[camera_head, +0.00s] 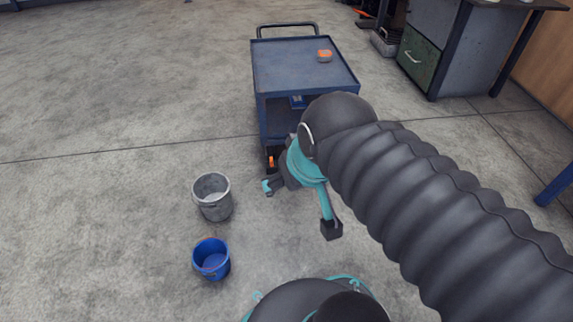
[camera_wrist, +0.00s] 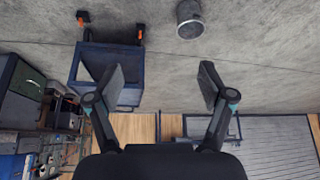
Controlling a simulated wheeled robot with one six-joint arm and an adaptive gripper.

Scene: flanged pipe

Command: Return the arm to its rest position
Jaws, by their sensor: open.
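My gripper (camera_head: 300,208) hangs from my arm in the middle of the head view, in front of the blue cart. Its two teal and black fingers are spread wide apart. In the wrist view my gripper (camera_wrist: 161,80) shows both fingers apart with nothing between them. My arm, in a dark ribbed sleeve, reaches in from the lower right of the head view and bends at the wrist. It hides part of the cart and the floor behind it.
The blue cart (camera_head: 290,70) stands behind my gripper, with an orange-grey item (camera_head: 324,56) on top. A grey bucket (camera_head: 212,198) and a blue bucket (camera_head: 211,260) stand on the floor to the left. A workbench cabinet (camera_head: 418,57) is at upper right. The left floor is clear.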

